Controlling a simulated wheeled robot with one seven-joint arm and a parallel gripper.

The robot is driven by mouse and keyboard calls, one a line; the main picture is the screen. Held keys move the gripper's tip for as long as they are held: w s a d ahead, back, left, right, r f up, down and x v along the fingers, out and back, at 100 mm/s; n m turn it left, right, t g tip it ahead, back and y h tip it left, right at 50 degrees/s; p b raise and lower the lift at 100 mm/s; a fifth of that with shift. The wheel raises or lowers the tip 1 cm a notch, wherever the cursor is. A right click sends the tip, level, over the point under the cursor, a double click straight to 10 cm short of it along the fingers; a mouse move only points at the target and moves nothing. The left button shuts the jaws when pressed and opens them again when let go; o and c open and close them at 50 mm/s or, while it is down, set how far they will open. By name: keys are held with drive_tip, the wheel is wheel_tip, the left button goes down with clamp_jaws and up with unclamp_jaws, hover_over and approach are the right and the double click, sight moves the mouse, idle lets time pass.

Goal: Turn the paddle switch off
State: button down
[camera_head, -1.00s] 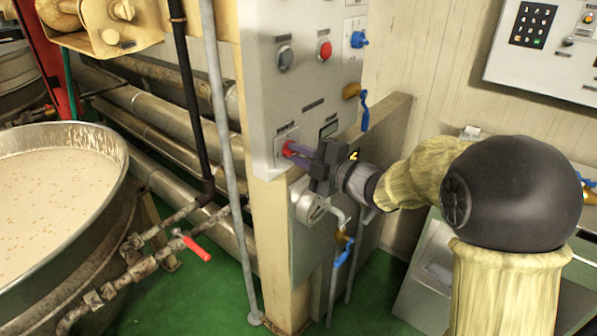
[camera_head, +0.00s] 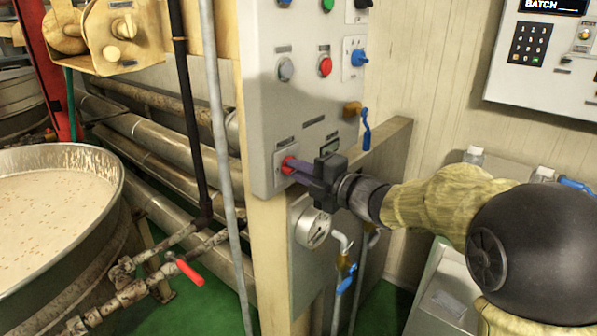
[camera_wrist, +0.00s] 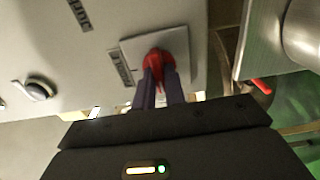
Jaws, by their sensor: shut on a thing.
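The red paddle switch (camera_head: 287,165) sits on a pale square plate low on the grey control panel (camera_head: 262,120). My gripper (camera_head: 293,169) reaches it from the right, its dark purple fingers shut on the red paddle. In the wrist view the red switch (camera_wrist: 159,62) shows between and beyond the two fingertips (camera_wrist: 158,80), on its plate (camera_wrist: 185,45).
Above are a red button (camera_head: 325,66), a grey knob (camera_head: 285,69) and a blue knob (camera_head: 358,58). A large kettle (camera_head: 105,165) and a red-handled valve (camera_head: 190,272) are at left.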

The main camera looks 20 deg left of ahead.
drive_tip(key=c, duration=1.5)
unclamp_jaws()
drive_tip(key=shift+o, duration=0.2)
drive_tip(key=v, duration=1.7)
drive_tip(key=shift+d+p, duration=0.2)
drive_tip(key=shift+p, duration=0.15)
drive_tip(key=shift+s+f, duration=0.1)
drive_tip(key=shift+f, duration=0.05)
